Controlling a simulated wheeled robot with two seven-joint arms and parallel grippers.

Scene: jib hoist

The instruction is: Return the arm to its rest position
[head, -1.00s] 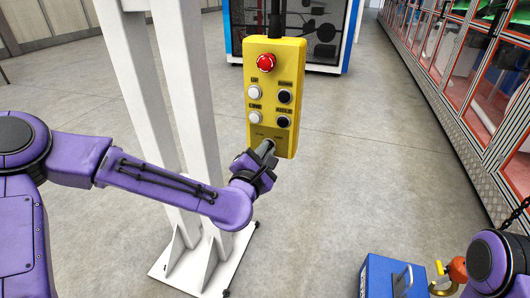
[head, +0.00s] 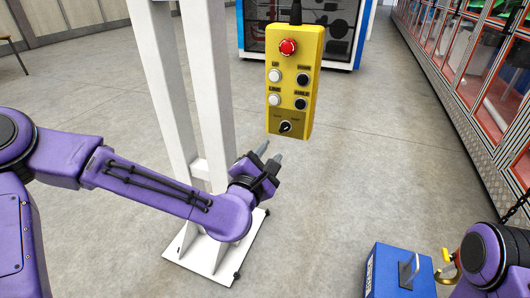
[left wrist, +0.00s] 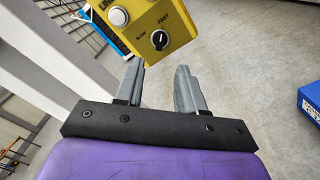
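My left gripper (head: 268,155) is open and empty, just below and left of the yellow hoist pendant (head: 292,108). In the left wrist view its two grey fingers (left wrist: 160,85) stand apart with a gap between them. The pendant hangs from a black cable and carries a red stop button (head: 288,47), white and black push buttons, and a black selector knob (head: 286,127) near its bottom. The knob also shows in the left wrist view (left wrist: 159,40), between SLOW and FAST marks, beyond the fingertips. My right arm (head: 485,258) shows at the lower right; its gripper is out of sight.
A white steel column (head: 207,80) stands behind my left forearm on a bolted base plate (head: 215,262). A blue box (head: 398,272) with a handle is at the lower right, beside a yellow hook (head: 447,272) and chain. Glass-fronted cabinets line the right; open floor lies between.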

